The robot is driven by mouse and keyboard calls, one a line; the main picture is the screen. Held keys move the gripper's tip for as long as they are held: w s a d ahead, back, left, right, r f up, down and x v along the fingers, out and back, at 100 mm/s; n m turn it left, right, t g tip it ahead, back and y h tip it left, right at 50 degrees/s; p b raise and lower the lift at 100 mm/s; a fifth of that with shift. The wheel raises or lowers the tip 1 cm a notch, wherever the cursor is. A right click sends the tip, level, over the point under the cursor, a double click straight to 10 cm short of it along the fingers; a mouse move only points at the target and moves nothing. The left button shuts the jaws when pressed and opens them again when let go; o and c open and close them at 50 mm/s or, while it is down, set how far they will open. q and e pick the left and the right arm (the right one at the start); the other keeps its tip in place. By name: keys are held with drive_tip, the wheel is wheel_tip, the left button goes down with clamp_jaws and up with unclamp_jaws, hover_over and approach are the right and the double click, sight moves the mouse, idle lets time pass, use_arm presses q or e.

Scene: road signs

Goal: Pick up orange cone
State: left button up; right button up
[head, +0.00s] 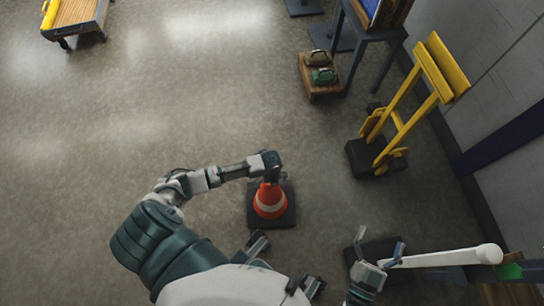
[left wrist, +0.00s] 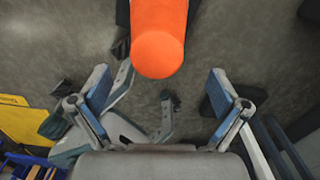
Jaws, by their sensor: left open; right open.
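The orange cone (head: 270,203) with a white band and a square black base stands upright on the floor in the head view. In the left wrist view its orange tip (left wrist: 158,50) shows at the top middle. My left gripper (head: 270,174) is over the cone's top in the head view and hides it. In the left wrist view my left gripper's (left wrist: 160,80) fingers are spread wide, with the tip just ahead of the gap, not gripped. My right gripper (head: 379,242) is open and empty at the lower right, apart from the cone.
A white post (head: 440,257) extends right from beside my right gripper. A yellow hand truck (head: 410,105) stands near the right wall. A wooden crate (head: 318,77) with small items and a dark table (head: 365,38) are behind. Left floor is clear.

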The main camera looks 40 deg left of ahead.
sight(270, 194)
use_arm(q)
drive_tip(key=f+b, duration=0.2)
drive_tip(key=f, duration=0.1)
drive_tip(key=a+f, duration=0.1)
drive_tip(key=f, duration=0.1)
drive_tip(key=shift+w+a+b, duration=0.1)
drive_tip(key=shift+w+b, duration=0.2)
drive_tip(key=shift+b, duration=0.1)
drive_tip(key=c, duration=0.5)
drive_tip(key=shift+a+f, duration=0.15)
drive_tip(key=shift+a, duration=0.1)
drive_tip(key=c, duration=0.8)
drive_tip(key=shift+a, duration=0.1)
clamp_jaws()
use_arm(e)
wheel_tip(270, 194, up, 6)
drive_tip(key=s+t, duration=0.3)
drive_tip(key=t, duration=0.2)
drive_tip(key=shift+a+f+m+t, duration=0.15)
drive_tip(key=shift+a+m+t, duration=0.15)
drive_tip(key=shift+a, duration=0.05)
drive_tip(key=shift+w, duration=0.1)
